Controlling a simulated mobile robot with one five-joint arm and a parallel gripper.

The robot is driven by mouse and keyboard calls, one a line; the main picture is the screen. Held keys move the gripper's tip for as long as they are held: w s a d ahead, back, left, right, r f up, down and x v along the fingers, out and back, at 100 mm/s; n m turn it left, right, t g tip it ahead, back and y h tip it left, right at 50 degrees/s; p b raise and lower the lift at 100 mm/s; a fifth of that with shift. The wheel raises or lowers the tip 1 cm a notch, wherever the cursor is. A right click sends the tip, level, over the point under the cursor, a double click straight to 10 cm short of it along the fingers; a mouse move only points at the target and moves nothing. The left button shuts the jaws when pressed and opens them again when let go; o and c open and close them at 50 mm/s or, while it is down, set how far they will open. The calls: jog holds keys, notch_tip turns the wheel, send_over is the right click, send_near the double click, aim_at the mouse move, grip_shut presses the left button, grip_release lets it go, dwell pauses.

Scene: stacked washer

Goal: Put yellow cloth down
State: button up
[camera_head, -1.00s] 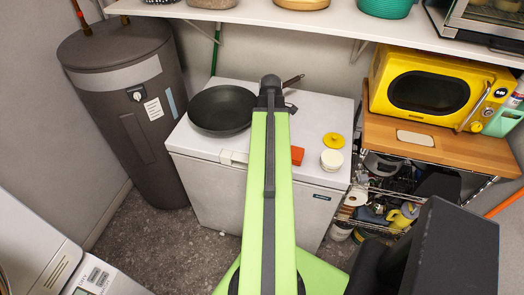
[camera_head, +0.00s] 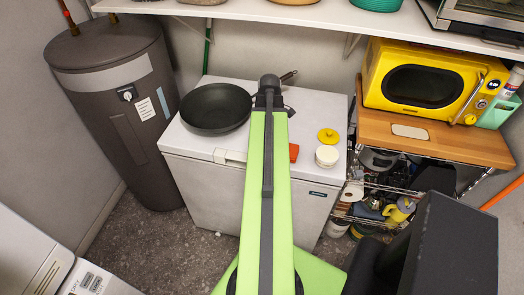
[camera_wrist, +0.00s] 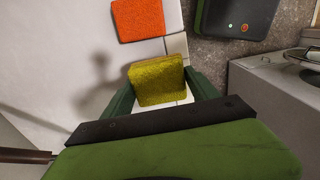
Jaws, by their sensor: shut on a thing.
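A yellow cloth (camera_wrist: 158,78), a small folded square, is held between the green fingers of my gripper (camera_wrist: 157,92) in the wrist view. The gripper is shut on it, above the white freezer top near its edge. An orange cloth (camera_wrist: 138,18) lies flat on the white top ahead of it. The orange cloth also shows in the head view (camera_head: 294,152), partly hidden by my arm. The yellow cloth and fingers are hidden in the head view behind my arm.
On the white chest freezer (camera_head: 310,110) stand a dark frying pan (camera_head: 215,107), a white round container (camera_head: 327,156) and a yellow lid (camera_head: 328,136). A yellow microwave (camera_head: 430,80) sits on a wooden-topped rack at right. A grey tank (camera_head: 115,110) stands at left.

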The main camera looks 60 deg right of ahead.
jog(key=w, duration=0.1)
jog(key=w+f, duration=0.2)
jog(key=shift+a+b, duration=0.25)
jog(key=shift+b, duration=0.15)
notch_tip(320, 180, down, 4)
jog(key=b, duration=0.4)
jog(key=shift+f, duration=0.1)
jog(key=shift+r, duration=0.25)
jog(key=shift+f, duration=0.25)
jog(key=o, duration=1.2)
jog(key=shift+r, duration=0.1)
notch_tip(320, 180, up, 12)
jog(key=p, duration=1.2)
jog(key=shift+r, duration=0.25)
jog(key=shift+f, duration=0.1)
